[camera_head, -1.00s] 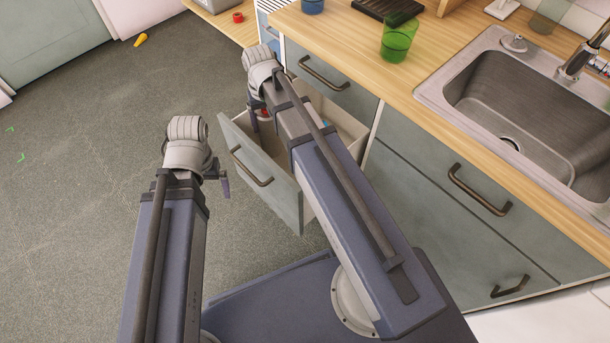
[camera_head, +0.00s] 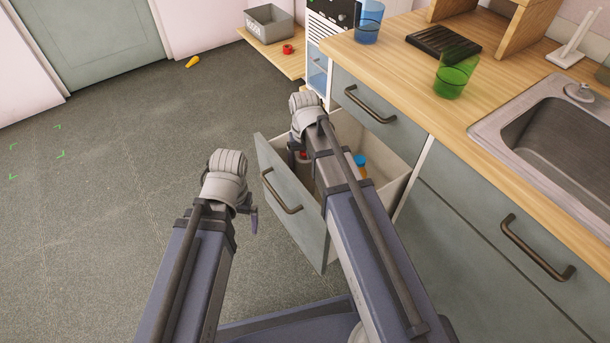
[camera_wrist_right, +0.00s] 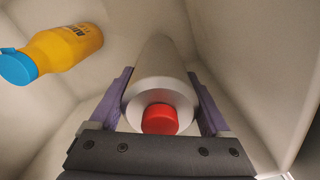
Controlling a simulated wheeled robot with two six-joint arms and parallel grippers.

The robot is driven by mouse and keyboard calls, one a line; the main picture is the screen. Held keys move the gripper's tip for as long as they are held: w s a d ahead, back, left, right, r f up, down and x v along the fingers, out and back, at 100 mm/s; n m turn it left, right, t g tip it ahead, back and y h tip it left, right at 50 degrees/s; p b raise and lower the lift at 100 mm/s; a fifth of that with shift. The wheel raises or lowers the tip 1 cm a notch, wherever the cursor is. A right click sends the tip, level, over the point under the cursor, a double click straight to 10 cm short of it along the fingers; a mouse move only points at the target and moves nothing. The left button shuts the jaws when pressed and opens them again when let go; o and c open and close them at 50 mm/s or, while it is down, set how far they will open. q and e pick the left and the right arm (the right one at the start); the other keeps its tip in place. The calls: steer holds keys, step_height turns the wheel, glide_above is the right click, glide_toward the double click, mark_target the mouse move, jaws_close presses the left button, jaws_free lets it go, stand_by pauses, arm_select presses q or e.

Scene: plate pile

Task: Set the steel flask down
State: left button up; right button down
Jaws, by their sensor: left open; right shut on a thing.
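The steel flask (camera_wrist_right: 162,88) is a grey cylinder with a red cap, seen from its cap end in the right wrist view. My right gripper (camera_wrist_right: 160,105) is shut around it, one finger on each side. I cannot tell whether the flask touches the drawer floor. My left gripper (camera_head: 250,212) is open and empty, outside the drawer, to its left above the floor.
An orange bottle with a blue cap (camera_wrist_right: 68,48) lies in the drawer near the flask; its cap shows in the head view. The drawer walls are close around the right gripper. Green cup (camera_head: 455,78), blue cup (camera_head: 368,22) and sink (camera_head: 545,125) are on the counter.

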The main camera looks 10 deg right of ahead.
steer(key=shift+f+b, duration=1.75)
steer(key=shift+f, duration=0.15)
steer(key=shift+f, duration=0.15)
jaws_free()
step_height(320, 180, up, 12)
steer(key=p, duration=1.2)
steer(key=shift+r, duration=0.25)
